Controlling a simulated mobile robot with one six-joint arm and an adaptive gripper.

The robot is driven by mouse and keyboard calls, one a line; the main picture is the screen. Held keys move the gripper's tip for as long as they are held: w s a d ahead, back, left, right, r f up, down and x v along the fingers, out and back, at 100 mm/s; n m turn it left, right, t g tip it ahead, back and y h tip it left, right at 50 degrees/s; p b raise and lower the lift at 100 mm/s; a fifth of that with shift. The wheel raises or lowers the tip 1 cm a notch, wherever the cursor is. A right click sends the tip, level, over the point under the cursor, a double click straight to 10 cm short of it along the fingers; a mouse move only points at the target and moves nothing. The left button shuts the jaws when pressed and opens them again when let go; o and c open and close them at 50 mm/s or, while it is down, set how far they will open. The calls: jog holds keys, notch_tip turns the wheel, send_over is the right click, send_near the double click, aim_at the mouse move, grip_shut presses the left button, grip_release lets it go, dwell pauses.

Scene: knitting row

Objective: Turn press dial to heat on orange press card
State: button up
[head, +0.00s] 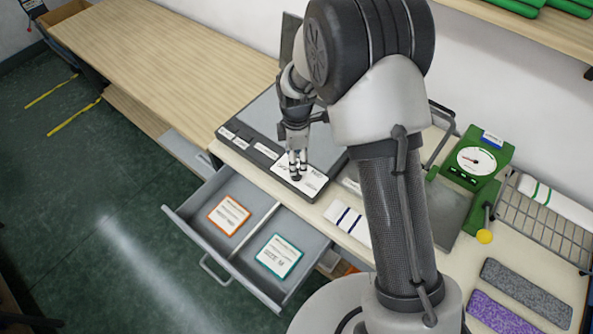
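The orange-bordered press card (229,215) lies flat in the left compartment of the open grey drawer (189,219). A teal-bordered card (279,256) lies in the right compartment. Both cards' print is too small to read. Above the drawer, a dark flat press (241,131) with a grey top lies on the counter. A white label plate (313,184) sits at its front right corner. My gripper (296,174) points down over this plate, fingertips close together at a small dark spot. The fingers cover the dial, if it is there, so its setting cannot be read.
A green device with a round gauge (476,160) and a yellow-knobbed lever (485,237) stands right of my arm. White striped cloth (347,220), a wire rack (545,220) and grey and purple knit pieces (526,285) lie on the counter. The wooden counter (180,60) at left is clear.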

notch_tip(320, 180, down, 7)
jog(key=shift+r+b, duration=0.15)
jog(key=shift+b, duration=0.35)
jog(key=shift+c, duration=0.6)
jog(key=c, duration=1)
